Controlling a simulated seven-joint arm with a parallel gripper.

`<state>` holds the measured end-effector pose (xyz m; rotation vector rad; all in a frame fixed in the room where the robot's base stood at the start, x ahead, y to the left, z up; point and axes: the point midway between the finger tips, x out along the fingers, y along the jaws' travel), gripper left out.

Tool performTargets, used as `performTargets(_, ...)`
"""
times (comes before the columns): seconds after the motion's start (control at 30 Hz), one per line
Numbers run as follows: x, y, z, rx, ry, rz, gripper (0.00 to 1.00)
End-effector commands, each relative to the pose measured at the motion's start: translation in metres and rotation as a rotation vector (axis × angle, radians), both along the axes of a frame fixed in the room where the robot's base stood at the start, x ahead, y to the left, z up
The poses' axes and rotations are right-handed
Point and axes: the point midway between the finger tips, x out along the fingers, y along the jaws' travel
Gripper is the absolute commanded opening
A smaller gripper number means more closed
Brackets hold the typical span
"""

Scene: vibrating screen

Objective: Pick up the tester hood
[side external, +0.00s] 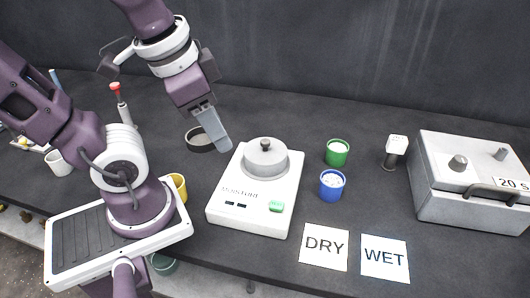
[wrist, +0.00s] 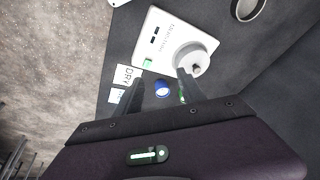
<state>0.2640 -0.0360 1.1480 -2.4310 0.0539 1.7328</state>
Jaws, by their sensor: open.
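The tester hood (side external: 265,158) is a grey round metal lid with a small knob on top. It sits on the white moisture tester (side external: 250,217), left of the centre of the table. In the wrist view the hood (wrist: 190,60) shows near the top, partly hidden by a finger, with the tester body (wrist: 165,37) beside it. My gripper (side external: 222,145) is above and to the left of the hood, apart from it in the side view. In the wrist view the two fingers of my gripper (wrist: 158,92) are spread, with nothing held between them.
Right of the tester stand a green cup (side external: 337,153) and a blue cup (side external: 332,185) with white contents. DRY (side external: 324,262) and WET (side external: 385,272) cards lie in front. A grey box (side external: 450,195) stands at right. A dark round dish (side external: 197,147) is behind my gripper.

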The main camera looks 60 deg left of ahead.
Motion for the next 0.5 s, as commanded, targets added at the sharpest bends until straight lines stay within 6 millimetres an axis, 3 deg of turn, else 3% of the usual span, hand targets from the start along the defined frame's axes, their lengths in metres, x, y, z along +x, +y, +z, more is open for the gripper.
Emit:
performTargets(0.17,0.032,0.025,-0.032,0.314,0.406,-0.316,0.47)
performTargets(0.3,0.072,0.041,-0.064,0.615,0.721,-0.593,0.47)
performTargets(0.5,0.128,0.042,-0.116,1.027,1.066,-0.913,0.47)
